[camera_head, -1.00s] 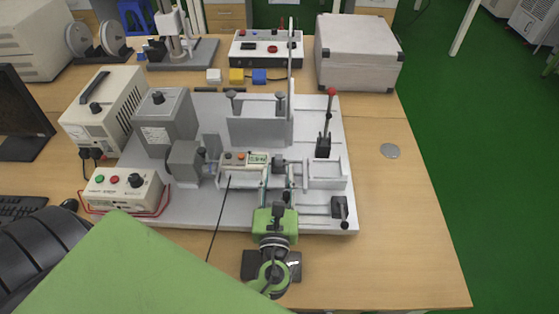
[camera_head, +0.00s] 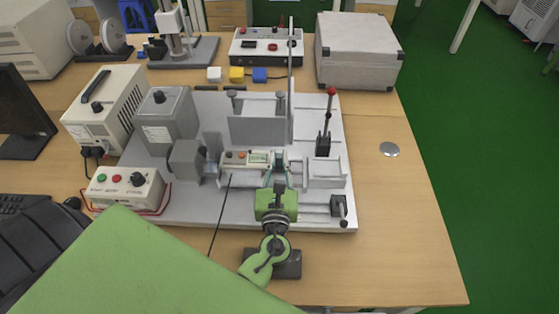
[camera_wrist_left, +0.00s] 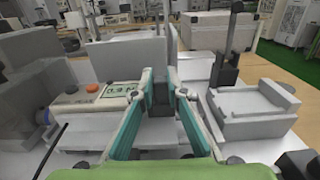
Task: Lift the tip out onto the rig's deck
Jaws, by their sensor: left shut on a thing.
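The tip is a small dark grey block; in the left wrist view the tip (camera_wrist_left: 159,98) sits between the teal finger pads, beside the end of the meter. My left gripper (camera_head: 279,166) is shut on it, and its fingertips (camera_wrist_left: 160,84) also show in the left wrist view. The fingers hide part of the tip, and I cannot tell whether it is clear of its seat. The rig's deck (camera_head: 190,209) is a wide light grey plate under the fixtures. My right gripper is not in view.
The meter (camera_head: 246,160) with an orange button and display lies left of the fingers. A grey slide block (camera_head: 324,172) and a red-knobbed lever (camera_head: 327,125) stand to the right. An upright grey plate (camera_head: 257,131) stands behind. The deck's front left is mostly clear, crossed by a black cable.

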